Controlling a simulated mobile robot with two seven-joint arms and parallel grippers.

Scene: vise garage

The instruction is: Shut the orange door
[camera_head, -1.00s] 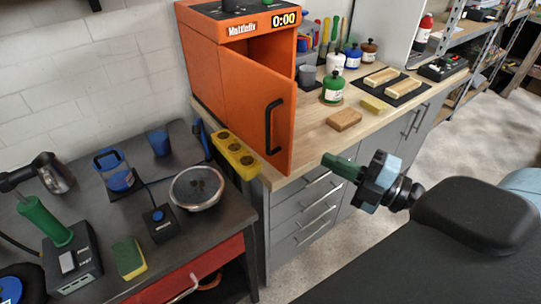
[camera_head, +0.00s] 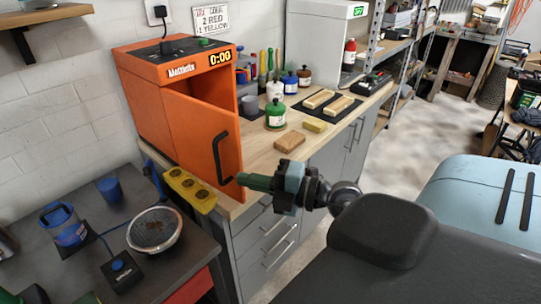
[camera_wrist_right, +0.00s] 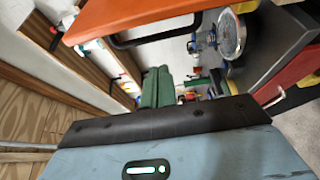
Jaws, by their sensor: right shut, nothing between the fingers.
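The orange door (camera_head: 200,135) belongs to an orange box-shaped machine (camera_head: 140,100) on the wooden workbench. It stands open, swung out toward me, with a black bar handle (camera_head: 221,157) on its face. My right gripper (camera_head: 246,180) has green fingers, which are shut and empty. In the head view the fingertips are right by the door's lower free edge; I cannot tell whether they touch. In the right wrist view the green fingers (camera_wrist_right: 157,88) are together, and the orange door panel (camera_wrist_right: 130,18) with its handle crosses the top. My left gripper is not in view.
A yellow block with holes (camera_head: 190,188) sits at the bench's left edge below the door. A dark table (camera_head: 100,230) at left holds a metal bowl (camera_head: 154,229). Bottles, a green canister (camera_head: 275,113) and wooden blocks (camera_head: 289,141) stand right of the machine.

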